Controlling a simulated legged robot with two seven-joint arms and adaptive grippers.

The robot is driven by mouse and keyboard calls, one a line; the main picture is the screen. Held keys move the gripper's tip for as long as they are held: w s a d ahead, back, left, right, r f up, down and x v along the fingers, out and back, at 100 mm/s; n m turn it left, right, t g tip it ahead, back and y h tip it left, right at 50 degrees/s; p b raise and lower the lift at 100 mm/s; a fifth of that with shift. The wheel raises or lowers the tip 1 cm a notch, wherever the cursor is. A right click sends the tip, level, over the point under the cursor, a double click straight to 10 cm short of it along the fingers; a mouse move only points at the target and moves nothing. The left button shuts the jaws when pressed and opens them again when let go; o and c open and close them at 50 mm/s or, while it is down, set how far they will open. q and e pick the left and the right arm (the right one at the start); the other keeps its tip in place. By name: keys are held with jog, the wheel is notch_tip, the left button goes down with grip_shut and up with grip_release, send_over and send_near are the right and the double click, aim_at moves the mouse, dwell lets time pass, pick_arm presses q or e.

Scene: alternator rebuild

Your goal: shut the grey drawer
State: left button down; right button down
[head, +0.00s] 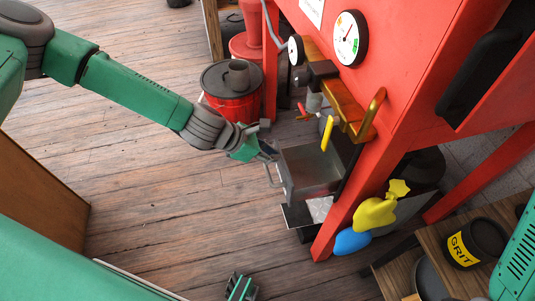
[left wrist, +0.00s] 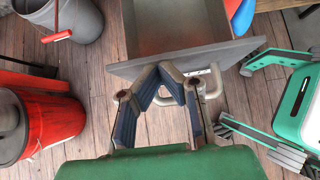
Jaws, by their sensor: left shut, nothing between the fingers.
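The grey drawer (head: 312,168) stands pulled out from under the red machine (head: 370,90), and its inside looks empty. In the left wrist view, its front panel (left wrist: 242,52) runs across the top, with a pale bar handle (left wrist: 222,108) partly hidden behind my fingers. My left gripper (head: 266,153) is shut and empty, close in front of the drawer's handle side. Its fingertips (left wrist: 172,88) overlap the front panel in the left wrist view; I cannot tell whether they touch it.
A red bucket (head: 232,105) stands beyond my left gripper. A GRIT tin (head: 476,243) stands on a wooden shelf at right. The plank floor before the drawer is clear.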

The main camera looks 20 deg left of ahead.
pick_arm(q)
jog(key=w+d, duration=0.6)
jog(key=d, duration=0.3)
